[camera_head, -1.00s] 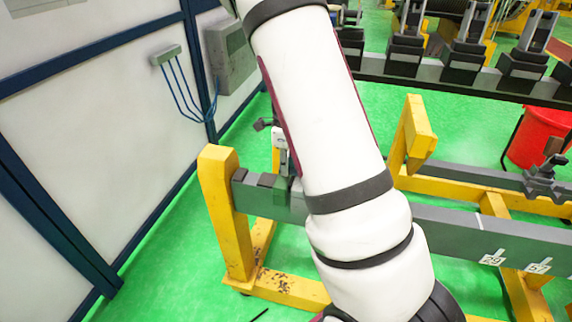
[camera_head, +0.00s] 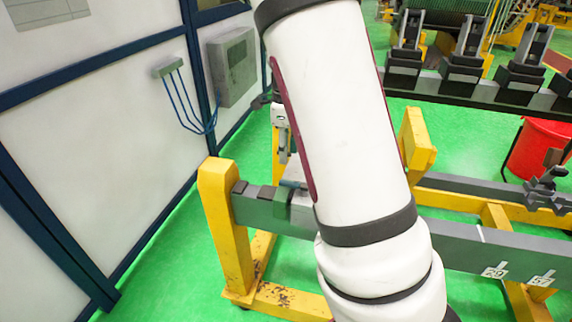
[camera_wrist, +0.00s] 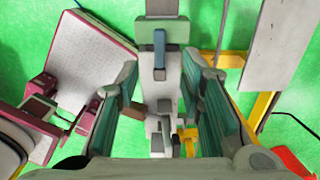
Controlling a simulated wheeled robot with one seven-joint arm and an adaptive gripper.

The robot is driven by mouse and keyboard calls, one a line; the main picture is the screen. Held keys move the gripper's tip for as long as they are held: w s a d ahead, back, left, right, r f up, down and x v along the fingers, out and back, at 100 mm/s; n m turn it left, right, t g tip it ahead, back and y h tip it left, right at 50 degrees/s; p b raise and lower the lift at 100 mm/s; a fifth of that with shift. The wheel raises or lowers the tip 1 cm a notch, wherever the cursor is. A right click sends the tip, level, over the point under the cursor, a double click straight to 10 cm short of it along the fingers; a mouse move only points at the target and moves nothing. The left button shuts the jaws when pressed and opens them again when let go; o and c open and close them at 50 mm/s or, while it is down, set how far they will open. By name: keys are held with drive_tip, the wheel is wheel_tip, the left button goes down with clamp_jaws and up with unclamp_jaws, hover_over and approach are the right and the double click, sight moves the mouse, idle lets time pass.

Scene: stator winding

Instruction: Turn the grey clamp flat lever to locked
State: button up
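A grey clamp (camera_wrist: 166,92) stands in the middle of the wrist view, between the two fingers of my gripper (camera_wrist: 160,68). A small flat dark blue-grey lever (camera_wrist: 159,48) lies upright in the picture across its grey-green block. The fingers are apart, one on each side of the clamp, and I see no contact with the lever. I cannot tell the lever's exact setting. In the head view my white arm hides my gripper and most of the clamp area; only a pale grey device (camera_head: 281,135) shows at the arm's left edge.
A yellow frame (camera_head: 222,215) carries a long grey beam (camera_head: 460,250) with number tags. A red bucket (camera_head: 540,147) stands at the right. A white wall with a grey box (camera_head: 232,65) is at the left. A maroon-edged pale panel (camera_wrist: 95,60) lies left in the wrist view.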

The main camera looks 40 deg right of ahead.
drive_tip(key=shift+r, duration=1.25)
drive_tip(key=s+a+r+n+t+y, duration=0.1)
drive_tip(key=s+a+r+n+t, duration=0.1)
drive_tip(key=s+a+r+n, duration=1)
drive_tip(key=s+a+n+t, duration=0.1)
drive_tip(key=s+a+n, duration=0.2)
drive_tip(key=s+n, duration=0.2)
drive_tip(key=s+a+n+t+h, duration=0.1)
drive_tip(key=s+a+n, duration=0.2)
drive_tip(key=s+n, duration=0.3)
drive_tip(key=n, duration=0.5)
drive_tip(key=shift+s+a+f+n+t, duration=0.25)
drive_tip(key=shift+a+f+n+t, duration=0.05)
drive_tip(key=shift+a+t, duration=0.1)
drive_tip(key=shift+c, duration=0.2)
